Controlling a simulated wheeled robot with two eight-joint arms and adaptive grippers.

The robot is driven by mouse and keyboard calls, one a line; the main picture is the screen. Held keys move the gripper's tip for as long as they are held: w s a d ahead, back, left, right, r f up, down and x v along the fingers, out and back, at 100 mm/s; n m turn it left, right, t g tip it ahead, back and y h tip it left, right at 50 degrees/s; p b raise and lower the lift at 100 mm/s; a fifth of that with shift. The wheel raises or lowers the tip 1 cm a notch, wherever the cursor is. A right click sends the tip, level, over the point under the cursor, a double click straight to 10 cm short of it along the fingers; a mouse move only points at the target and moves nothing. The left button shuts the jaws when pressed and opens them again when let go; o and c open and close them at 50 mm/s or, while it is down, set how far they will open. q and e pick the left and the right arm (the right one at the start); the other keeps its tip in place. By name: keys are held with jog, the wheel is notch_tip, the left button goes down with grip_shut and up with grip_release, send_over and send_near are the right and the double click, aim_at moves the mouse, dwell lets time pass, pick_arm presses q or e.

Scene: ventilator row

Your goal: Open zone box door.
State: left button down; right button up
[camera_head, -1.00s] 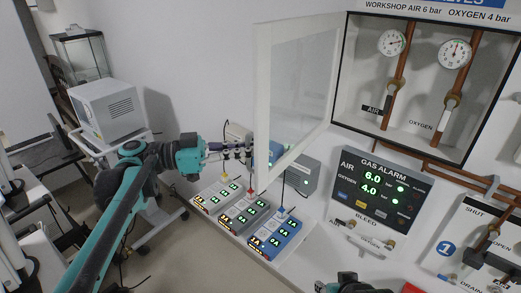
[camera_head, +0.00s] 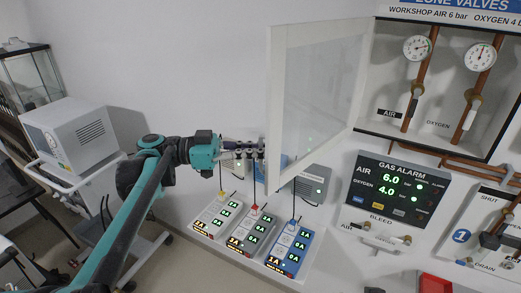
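The zone valve box (camera_head: 476,146) is on the wall at the upper right, with its inside in plain view: two gauges, copper pipes and valves labelled AIR and OXYGEN. Its white-framed clear door (camera_head: 276,105) stands swung wide out from the box's left side. My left gripper (camera_head: 262,150) is at the door's free left edge, at about mid height. It looks close to or touching the frame; contact and finger opening are too small to tell. My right gripper is not clearly seen; only a dark bit shows at the bottom edge.
Three pump-like units (camera_head: 247,236) with lit displays stand on a white shelf below the door. A gas alarm panel (camera_head: 396,191) is under the box, with a shut-off valve panel (camera_head: 487,238) to its right. A grey machine on a cart (camera_head: 72,136) stands at the left.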

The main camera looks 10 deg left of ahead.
pick_arm(q)
jog(key=c, duration=1.6)
grip_release()
jog(key=shift+d, duration=0.1)
jog(key=a, duration=0.4)
jog(key=s+a, duration=0.1)
jog(key=a, duration=0.7)
jog(key=shift+s, duration=0.35)
jog(key=shift+f, duration=0.1)
